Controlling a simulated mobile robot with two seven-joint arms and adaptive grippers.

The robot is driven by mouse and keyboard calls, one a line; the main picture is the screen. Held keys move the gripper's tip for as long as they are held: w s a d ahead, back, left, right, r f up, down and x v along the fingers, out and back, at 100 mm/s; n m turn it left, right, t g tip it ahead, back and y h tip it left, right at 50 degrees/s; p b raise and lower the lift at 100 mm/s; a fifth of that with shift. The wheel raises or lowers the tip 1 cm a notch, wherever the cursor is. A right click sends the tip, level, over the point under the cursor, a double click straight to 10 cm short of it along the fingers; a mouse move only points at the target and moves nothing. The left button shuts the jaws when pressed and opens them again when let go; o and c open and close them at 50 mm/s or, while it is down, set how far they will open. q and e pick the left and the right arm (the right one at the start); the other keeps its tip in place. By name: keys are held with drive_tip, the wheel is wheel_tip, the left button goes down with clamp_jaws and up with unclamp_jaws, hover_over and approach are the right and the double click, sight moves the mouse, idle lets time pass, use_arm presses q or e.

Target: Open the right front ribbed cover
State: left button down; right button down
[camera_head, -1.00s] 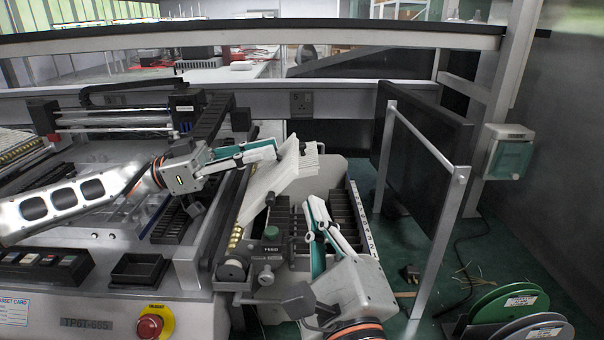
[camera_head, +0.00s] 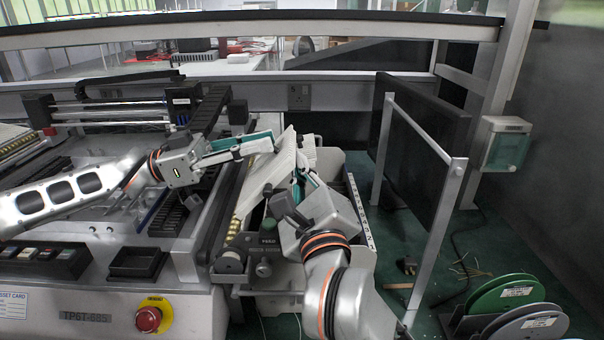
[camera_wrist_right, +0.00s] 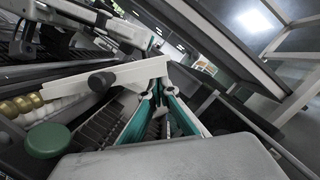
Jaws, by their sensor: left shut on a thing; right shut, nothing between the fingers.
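The pale ribbed cover (camera_head: 266,173) is tilted up along the right edge of the machine, above a bin with dark compartments. My left gripper (camera_head: 272,143) is shut on the cover's upper end. My right gripper (camera_head: 299,168) is shut and empty, just right of the cover and over the bin; its tips are partly hidden by its own wrist. In the right wrist view its teal fingers (camera_wrist_right: 160,85) meet close to the end of a white bar with a black knob (camera_wrist_right: 102,80). I cannot tell whether they touch the bar.
The grey bin (camera_head: 358,215) stands below my right arm. A green knob (camera_head: 268,225) is at the machine's corner. A dark panel on a metal frame (camera_head: 425,135) stands to the right. A red stop button (camera_head: 148,319) is at front left.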

use_arm(q)
drive_tip(key=shift+s, duration=0.15)
use_arm(e)
drive_tip(key=shift+s+a+r, duration=0.2)
drive_tip(key=shift+a+r, duration=0.6)
drive_tip(key=shift+r, duration=0.05)
use_arm(q)
drive_tip(key=c, duration=2)
unclamp_jaws()
drive_tip(key=shift+d+f, duration=0.1)
drive_tip(key=shift+d, duration=0.05)
drive_tip(key=shift+o, duration=0.2)
use_arm(e)
drive_tip(key=shift+w+d, duration=0.1)
